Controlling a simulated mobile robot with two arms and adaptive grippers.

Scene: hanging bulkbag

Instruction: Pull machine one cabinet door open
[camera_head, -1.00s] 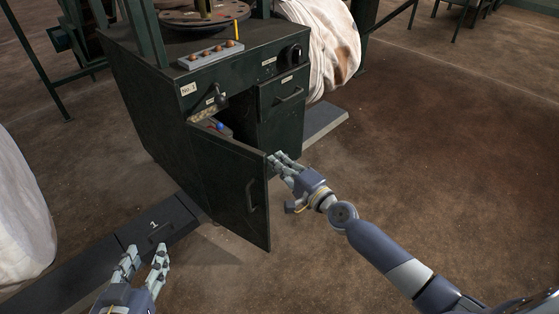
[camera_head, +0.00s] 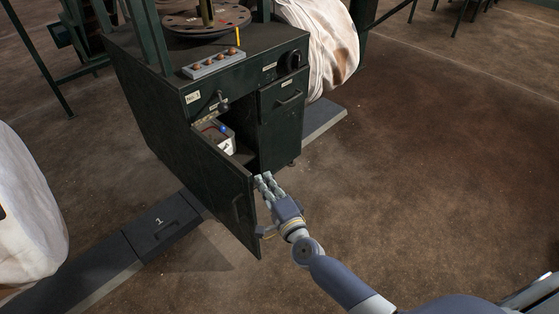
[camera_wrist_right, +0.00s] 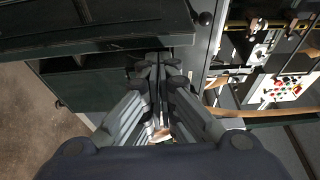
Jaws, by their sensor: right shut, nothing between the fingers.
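The machine one cabinet (camera_head: 150,110) is dark green with a "No.1" label. Its door (camera_head: 215,180) stands ajar, swung out toward me, with a bar handle on its outer face. Inside the opening a pale box (camera_head: 223,138) with red and blue parts shows. My right gripper (camera_head: 265,178) is shut and empty at the door's free edge, on the opening side; I cannot tell whether it touches the door. In the right wrist view the closed fingers (camera_wrist_right: 158,62) point at a dark panel edge. My left gripper is out of the head view.
A drawer unit (camera_head: 283,110) is right of the opening. A control box with knobs (camera_head: 212,63) sits on top. White bulk bags stand at the left (camera_head: 28,215) and behind (camera_head: 325,40). A dark floor plate marked 1 (camera_head: 160,222) lies at lower left. Floor at right is clear.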

